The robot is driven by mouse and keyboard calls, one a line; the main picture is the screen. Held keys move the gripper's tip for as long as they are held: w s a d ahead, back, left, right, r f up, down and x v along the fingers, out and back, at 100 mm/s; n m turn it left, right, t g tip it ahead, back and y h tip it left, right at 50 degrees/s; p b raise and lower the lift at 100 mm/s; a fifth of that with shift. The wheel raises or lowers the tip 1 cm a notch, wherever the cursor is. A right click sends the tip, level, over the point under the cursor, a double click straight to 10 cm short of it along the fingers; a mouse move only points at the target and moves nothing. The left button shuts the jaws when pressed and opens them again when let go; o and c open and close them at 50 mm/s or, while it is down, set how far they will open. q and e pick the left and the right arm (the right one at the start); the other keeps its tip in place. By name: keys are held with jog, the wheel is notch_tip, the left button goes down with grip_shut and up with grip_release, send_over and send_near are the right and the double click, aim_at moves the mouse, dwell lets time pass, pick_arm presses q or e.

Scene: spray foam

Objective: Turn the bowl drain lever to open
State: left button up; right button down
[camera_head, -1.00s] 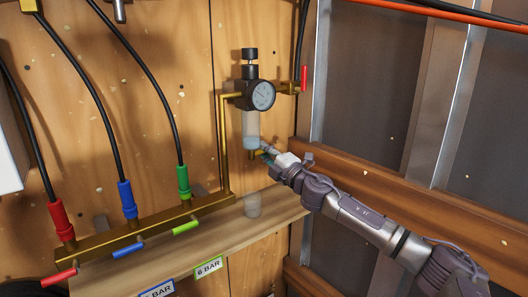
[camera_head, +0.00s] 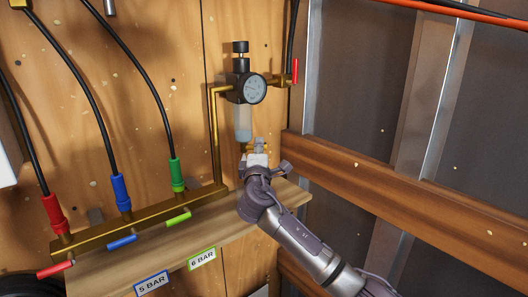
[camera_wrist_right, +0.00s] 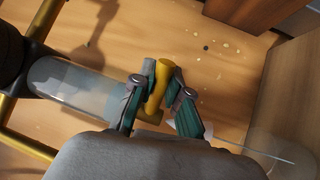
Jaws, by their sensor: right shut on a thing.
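The clear bowl (camera_head: 243,123) hangs upright under the dark regulator body with its round gauge (camera_head: 252,89). It also shows in the right wrist view (camera_wrist_right: 78,91), lying across the left of the picture. The brass drain lever (camera_wrist_right: 157,88) is at the bowl's lower end, between the two fingers of my right gripper (camera_wrist_right: 157,98). In the head view my right gripper (camera_head: 257,147) is just below the bowl and hides most of the lever. It is shut on the lever. My left gripper is not in view.
A wooden shelf (camera_head: 105,277) runs below, with a brass manifold (camera_head: 140,223) and its red, blue and green handles to the left. A clear cup (camera_wrist_right: 290,145) shows in the right wrist view. A brown beam (camera_head: 360,180) lies to the right.

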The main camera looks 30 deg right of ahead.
jog(key=shift+s+a+f+m+g+h+b, duration=0.1)
jog(key=shift+s+a+m+g+h+b, duration=0.2)
jog(key=shift+m+g+h+b, duration=0.9)
jog(key=shift+s+a+f+m+g+h+b, duration=0.1)
jog(key=shift+s+a+m+g+h+b, duration=0.15)
jog(key=shift+m+g+h+b, duration=0.85)
jog(key=shift+s+a+m+g+h+b, duration=0.3)
jog(key=shift+m+g+h+b, duration=0.5)
jog(key=shift+g+h, duration=0.7)
jog(key=shift+h, duration=0.3)
jog(key=c, duration=1.1)
grip_release()
jog(key=shift+r, duration=0.15)
jog(key=shift+c, duration=0.2)
jog(key=v, duration=1.2)
